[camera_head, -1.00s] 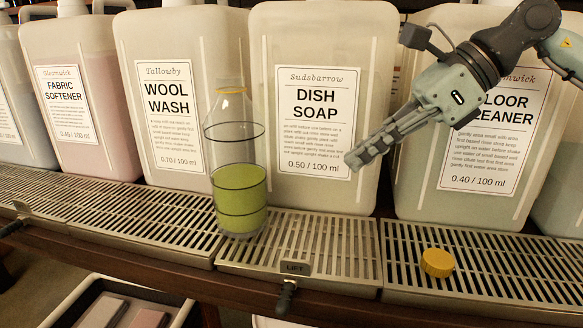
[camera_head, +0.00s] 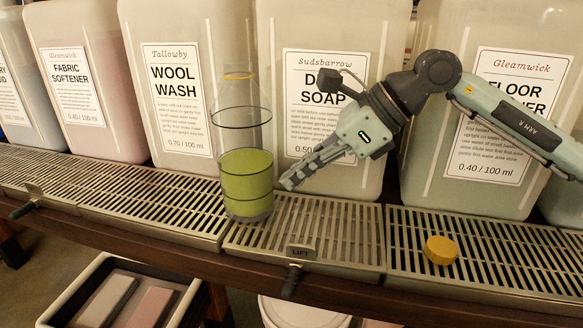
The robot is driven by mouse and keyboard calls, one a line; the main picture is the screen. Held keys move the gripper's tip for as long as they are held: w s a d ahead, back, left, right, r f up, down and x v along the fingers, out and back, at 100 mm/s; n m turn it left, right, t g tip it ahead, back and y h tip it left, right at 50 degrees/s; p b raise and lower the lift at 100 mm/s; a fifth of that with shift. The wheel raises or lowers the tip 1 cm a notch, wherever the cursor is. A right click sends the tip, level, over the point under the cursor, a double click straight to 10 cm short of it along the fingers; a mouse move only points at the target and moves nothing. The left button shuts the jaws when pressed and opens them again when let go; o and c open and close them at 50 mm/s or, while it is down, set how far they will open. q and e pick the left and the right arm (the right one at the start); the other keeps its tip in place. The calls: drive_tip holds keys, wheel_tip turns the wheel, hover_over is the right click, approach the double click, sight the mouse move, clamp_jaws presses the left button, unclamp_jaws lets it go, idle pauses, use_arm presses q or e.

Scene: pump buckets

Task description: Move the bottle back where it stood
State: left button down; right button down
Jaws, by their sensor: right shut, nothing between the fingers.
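A clear bottle (camera_head: 246,180) with green liquid in its lower part stands upright and uncapped on the left part of the drip grate (camera_head: 345,238) before the dish soap container. An orange ring marks its neck, and dark bands circle its body. My right gripper (camera_head: 288,183) is shut and empty, its fingertips just right of the bottle at the level of the liquid. I cannot tell whether they touch the glass. A yellow cap (camera_head: 440,250) lies on the grate to the right. My left gripper is not in view.
Large containers stand behind the grates: fabric softener (camera_head: 80,130), wool wash (camera_head: 140,130), dish soap (camera_head: 350,180) and floor cleaner (camera_head: 430,130). A LIFT tab (camera_head: 300,253) sits at the front edge. Below are an open bin (camera_head: 68,298) with blocks and a white round lid (camera_head: 300,314).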

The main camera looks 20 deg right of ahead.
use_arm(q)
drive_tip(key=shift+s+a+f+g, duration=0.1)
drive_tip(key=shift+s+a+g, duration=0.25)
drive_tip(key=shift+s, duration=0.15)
use_arm(e)
drive_tip(key=shift+w+a, duration=0.25)
drive_tip(key=shift+a, duration=0.15)
